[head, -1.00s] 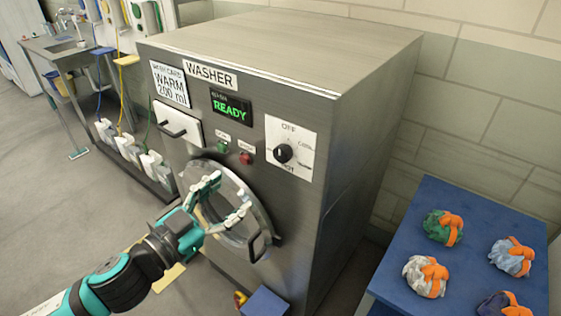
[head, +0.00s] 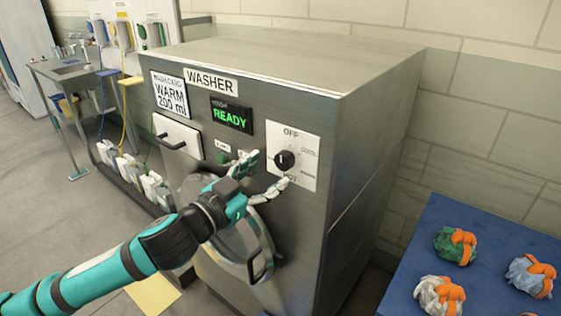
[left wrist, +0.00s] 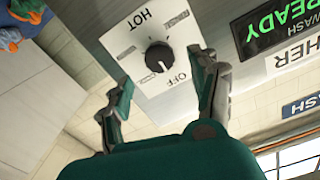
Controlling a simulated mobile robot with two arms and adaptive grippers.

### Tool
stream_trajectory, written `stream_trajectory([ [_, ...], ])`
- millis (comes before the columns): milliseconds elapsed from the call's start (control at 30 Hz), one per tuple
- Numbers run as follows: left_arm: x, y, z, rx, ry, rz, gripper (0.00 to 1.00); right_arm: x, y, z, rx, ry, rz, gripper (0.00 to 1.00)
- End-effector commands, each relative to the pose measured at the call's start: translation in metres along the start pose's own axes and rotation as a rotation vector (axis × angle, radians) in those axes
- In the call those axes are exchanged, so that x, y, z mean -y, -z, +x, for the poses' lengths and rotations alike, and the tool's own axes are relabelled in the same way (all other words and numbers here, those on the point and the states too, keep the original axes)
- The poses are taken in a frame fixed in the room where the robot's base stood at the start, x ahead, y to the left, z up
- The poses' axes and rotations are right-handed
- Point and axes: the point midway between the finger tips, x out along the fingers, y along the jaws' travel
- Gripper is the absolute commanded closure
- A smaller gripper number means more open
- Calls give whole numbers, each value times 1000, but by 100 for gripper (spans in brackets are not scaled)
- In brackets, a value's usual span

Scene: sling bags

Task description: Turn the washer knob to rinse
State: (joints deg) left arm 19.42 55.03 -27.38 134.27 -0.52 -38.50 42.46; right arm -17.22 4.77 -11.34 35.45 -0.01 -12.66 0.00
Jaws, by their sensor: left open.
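The washer (head: 365,140) is a grey metal cabinet with a round door and a green READY display (head: 232,116). Its black knob (head: 285,160) sits on a white dial plate (head: 306,143) marked OFF at the top and HOT at the bottom; the smaller labels at the right are too blurred to read surely. My left gripper (head: 264,178) is open and empty, just left of and below the knob in the head view. In the left wrist view the knob (left wrist: 158,57) appears upside down between and beyond the open fingers (left wrist: 163,95), apart from them. My right gripper is not in view.
A blue table (head: 420,225) with several bundles tied in orange stands at the right. A white card reading WARM 200 ml (head: 171,94) is on the washer's left. A drawer handle (head: 172,141) and the door handle (head: 260,265) stick out of the front.

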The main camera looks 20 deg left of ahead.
Motion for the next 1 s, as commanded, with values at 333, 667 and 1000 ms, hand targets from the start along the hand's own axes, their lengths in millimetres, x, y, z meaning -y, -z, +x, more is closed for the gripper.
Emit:
stream_trajectory([
  [333,1,2,50,-1,2,0,38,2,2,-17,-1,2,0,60],
  [667,0,0,55,0,0,0,38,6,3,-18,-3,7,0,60],
  [1000,0,0,55,0,1,0,77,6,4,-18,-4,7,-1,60],
])
